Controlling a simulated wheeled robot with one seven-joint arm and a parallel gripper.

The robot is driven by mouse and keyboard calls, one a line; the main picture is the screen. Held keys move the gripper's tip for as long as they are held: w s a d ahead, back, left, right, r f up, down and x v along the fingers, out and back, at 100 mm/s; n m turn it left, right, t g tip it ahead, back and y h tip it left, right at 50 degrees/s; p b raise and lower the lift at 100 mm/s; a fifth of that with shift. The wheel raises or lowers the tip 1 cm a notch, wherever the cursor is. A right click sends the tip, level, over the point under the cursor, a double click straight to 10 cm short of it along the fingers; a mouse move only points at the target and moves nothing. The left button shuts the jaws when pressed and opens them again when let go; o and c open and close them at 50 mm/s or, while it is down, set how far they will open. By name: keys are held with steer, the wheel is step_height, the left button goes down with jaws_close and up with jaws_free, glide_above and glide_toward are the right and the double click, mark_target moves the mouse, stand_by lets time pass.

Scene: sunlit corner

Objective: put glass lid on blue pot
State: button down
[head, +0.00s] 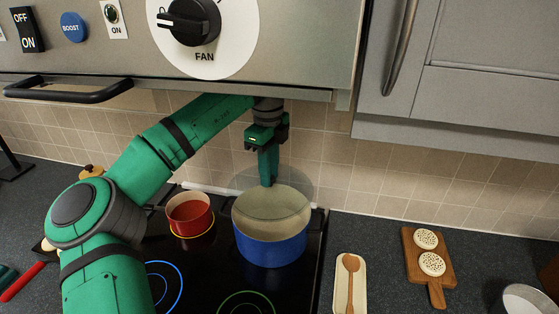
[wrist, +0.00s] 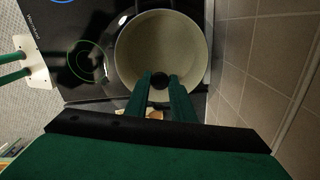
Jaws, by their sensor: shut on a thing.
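The blue pot (head: 270,246) stands upright on the black hob, its cream inside visible from above. The glass lid (head: 298,178) is a faint see-through disc above the pot's back part, and it seems to be held a little clear of the rim. My gripper (head: 268,182) points down over the pot and is shut on the lid's knob. In the wrist view, the dark knob (wrist: 160,80) sits between my gripper's fingertips (wrist: 161,84), with the pot's cream inside (wrist: 160,45) beyond it. The lid's edge is hard to make out there.
A red pot (head: 190,215) stands on the hob left of the blue pot. The tiled wall (head: 370,185) is close behind. A spoon on a rest (head: 350,283) and a wooden board (head: 418,262) with crumpets lie to the right. The fan hood (head: 270,60) overhangs the arm.

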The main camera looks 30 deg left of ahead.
mark_target(271, 190)
steer(key=shift+w+f, duration=0.2)
steer(key=shift+w, duration=0.1)
steer(key=shift+s+f, duration=0.1)
steer(key=shift+f, duration=2.95)
steer(key=shift+a+f, duration=0.1)
steer(key=shift+f, duration=0.5)
stand_by(0.8)
steer(key=c, duration=0.9)
jaws_free()
steer(key=shift+c, duration=0.2)
steer(key=shift+r, duration=0.1)
steer(key=shift+r, duration=3.4)
